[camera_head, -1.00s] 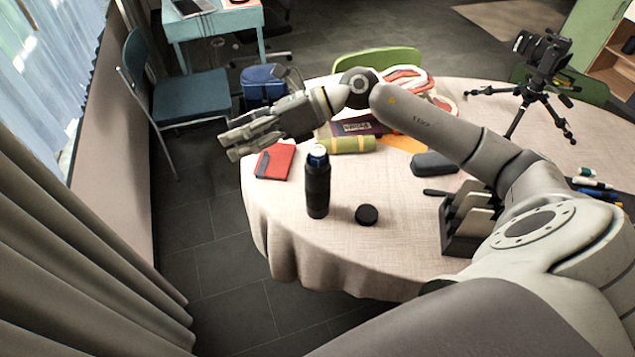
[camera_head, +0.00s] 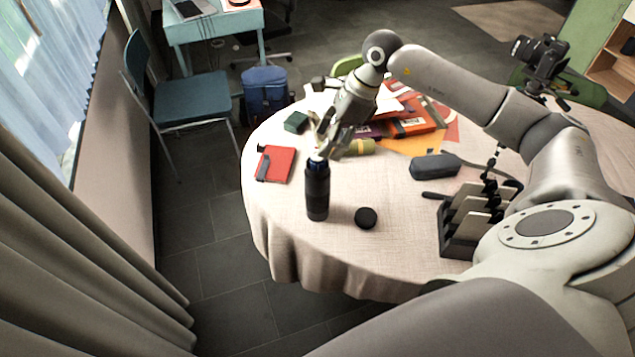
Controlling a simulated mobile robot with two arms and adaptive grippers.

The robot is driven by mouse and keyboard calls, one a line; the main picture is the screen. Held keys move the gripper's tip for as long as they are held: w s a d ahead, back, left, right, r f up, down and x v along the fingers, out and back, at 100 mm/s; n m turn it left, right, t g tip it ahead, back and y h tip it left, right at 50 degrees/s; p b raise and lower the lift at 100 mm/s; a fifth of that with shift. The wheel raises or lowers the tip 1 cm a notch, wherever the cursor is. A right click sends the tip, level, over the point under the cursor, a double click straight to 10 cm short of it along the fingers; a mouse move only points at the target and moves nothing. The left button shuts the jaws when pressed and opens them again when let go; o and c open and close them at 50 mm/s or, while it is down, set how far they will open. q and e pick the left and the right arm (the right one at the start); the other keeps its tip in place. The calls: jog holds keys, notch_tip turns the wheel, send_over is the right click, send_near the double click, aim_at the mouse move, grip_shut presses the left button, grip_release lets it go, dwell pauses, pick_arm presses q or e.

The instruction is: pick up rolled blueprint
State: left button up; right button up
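My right gripper (camera_head: 326,150) hangs fingers-down over the table, just behind the top of the dark bottle (camera_head: 317,190). Its fingers overlap in this view, so I cannot tell how far apart they are. A yellow-green roll (camera_head: 361,147) lies just right of the fingers, its left part hidden behind them. I cannot tell whether the fingers touch it, or whether this roll is the rolled blueprint. My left gripper is not in view.
A red notebook (camera_head: 276,164), a dark green box (camera_head: 296,122), a black lid (camera_head: 366,217), a grey case (camera_head: 435,166) and a black rack (camera_head: 458,235) are on the table (camera_head: 400,265). Books and papers lie behind the roll. A camera on a tripod (camera_head: 541,55) stands at right.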

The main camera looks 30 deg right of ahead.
jog(key=shift+w+a+f, duration=0.1)
jog(key=shift+a+f, duration=0.05)
jog(key=p+x, duration=0.2)
jog(key=x, duration=0.2)
jog(key=shift+w+p, duration=0.2)
jog(key=shift+p, duration=0.2)
jog(key=shift+w+f, duration=0.1)
jog(key=shift+f, duration=0.3)
jog(key=shift+c, duration=0.5)
grip_shut()
